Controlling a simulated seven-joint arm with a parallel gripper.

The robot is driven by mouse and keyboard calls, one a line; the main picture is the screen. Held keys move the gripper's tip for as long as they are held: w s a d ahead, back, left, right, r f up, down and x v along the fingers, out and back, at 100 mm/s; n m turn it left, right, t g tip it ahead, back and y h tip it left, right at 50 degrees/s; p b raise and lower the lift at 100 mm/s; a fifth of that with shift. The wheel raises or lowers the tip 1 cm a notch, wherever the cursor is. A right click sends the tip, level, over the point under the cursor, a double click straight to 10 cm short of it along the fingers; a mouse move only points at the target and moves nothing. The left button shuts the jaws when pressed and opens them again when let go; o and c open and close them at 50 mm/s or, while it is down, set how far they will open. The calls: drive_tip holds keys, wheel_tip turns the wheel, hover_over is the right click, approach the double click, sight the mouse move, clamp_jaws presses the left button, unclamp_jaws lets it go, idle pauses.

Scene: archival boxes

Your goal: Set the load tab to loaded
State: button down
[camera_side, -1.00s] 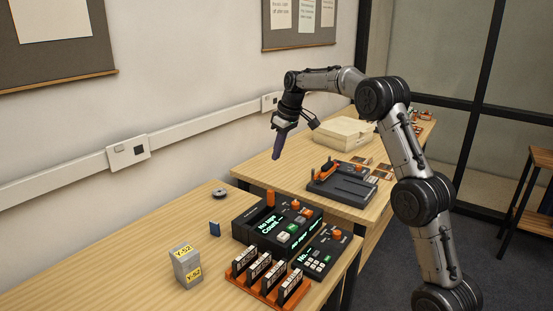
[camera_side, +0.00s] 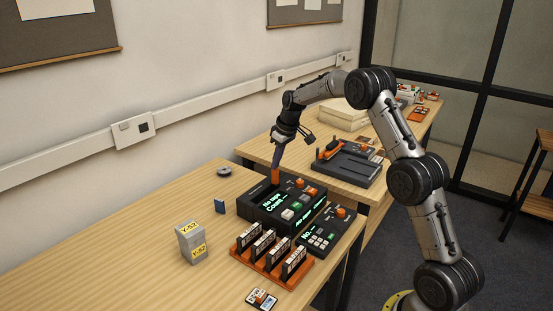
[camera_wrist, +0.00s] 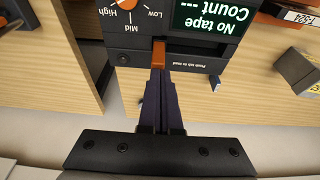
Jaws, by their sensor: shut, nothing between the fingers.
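The dark tape reader (camera_side: 265,213) stands on the near wooden table, its green screen reading "No tape". The load tab (camera_wrist: 159,54) is an orange upright piece at the reader's edge, beside the words "Push tab to load" in the wrist view. In the side view the tab (camera_side: 275,180) stands at the reader's back left. My gripper (camera_wrist: 159,76) is shut, its fingers together and empty, with the tips right at the tab. They look to be touching it, but a small gap cannot be ruled out.
A Low/Mid/High knob (camera_wrist: 123,5) sits near the tab. An orange rack (camera_side: 263,263) of cartridges and a grey box labelled Y-52 (camera_side: 187,246) stand in front. A small blue block (camera_side: 219,206) and a grey disc (camera_side: 224,171) lie left.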

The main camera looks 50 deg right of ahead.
sight(277, 170)
drive_tip(key=shift+f, duration=0.1)
drive_tip(key=shift+f, duration=1.8)
drive_tip(key=shift+r, duration=0.4)
drive_tip(key=w+v, duration=0.1)
drive_tip(key=v, duration=1.2)
drive_tip(key=shift+r, duration=0.45)
